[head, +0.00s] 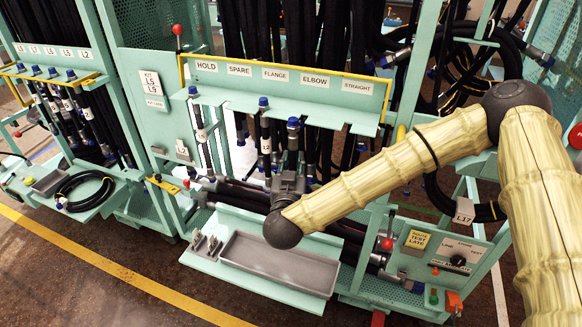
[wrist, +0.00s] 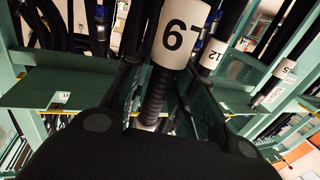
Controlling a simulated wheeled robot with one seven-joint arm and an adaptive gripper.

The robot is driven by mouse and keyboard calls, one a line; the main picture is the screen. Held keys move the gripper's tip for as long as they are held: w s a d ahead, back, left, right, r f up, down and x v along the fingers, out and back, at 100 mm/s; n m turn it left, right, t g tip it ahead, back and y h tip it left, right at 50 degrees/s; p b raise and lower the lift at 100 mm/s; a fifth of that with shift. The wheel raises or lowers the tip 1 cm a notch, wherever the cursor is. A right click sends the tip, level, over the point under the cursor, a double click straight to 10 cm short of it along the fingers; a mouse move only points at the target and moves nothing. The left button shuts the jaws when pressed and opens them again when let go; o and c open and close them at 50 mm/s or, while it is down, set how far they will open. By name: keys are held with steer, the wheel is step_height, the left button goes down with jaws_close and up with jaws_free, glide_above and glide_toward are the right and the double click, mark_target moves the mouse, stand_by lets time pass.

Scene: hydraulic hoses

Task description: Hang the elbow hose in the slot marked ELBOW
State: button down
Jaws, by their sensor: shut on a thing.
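My gripper (head: 289,170) is below the front edge of the green slotted shelf (head: 230,98), near the FLANGE and ELBOW signs. It is shut on a dark hose with a blue-capped top (head: 293,123), which hangs about upright. The ELBOW sign (head: 315,81) is on the shelf's back, right of FLANGE. The slot below it shows no blue cap.
Another blue-capped hose (head: 264,103) hangs close left of the held one, and one (head: 193,92) hangs below HOLD. A grey tray (head: 278,264) lies on the ledge below. Dense black hoses (head: 265,35) hang behind the shelf. A yellow rail (head: 290,66) runs above the signs.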

steer(key=w+d+b, duration=0.1)
steer(key=w+d, duration=0.1)
steer(key=w, duration=0.6)
steer(key=shift+w+d+f, duration=0.15)
steer(key=shift+w+d, duration=0.05)
steer(key=shift+d, duration=0.15)
stand_by(1.0)
steer(key=shift+f, duration=0.1)
stand_by(0.4)
steer(key=c, duration=1.1)
jaws_free()
steer(key=shift+s, duration=0.15)
steer(key=s, duration=1.1)
steer(key=shift+s+a, duration=0.3)
steer(key=shift+s, duration=0.1)
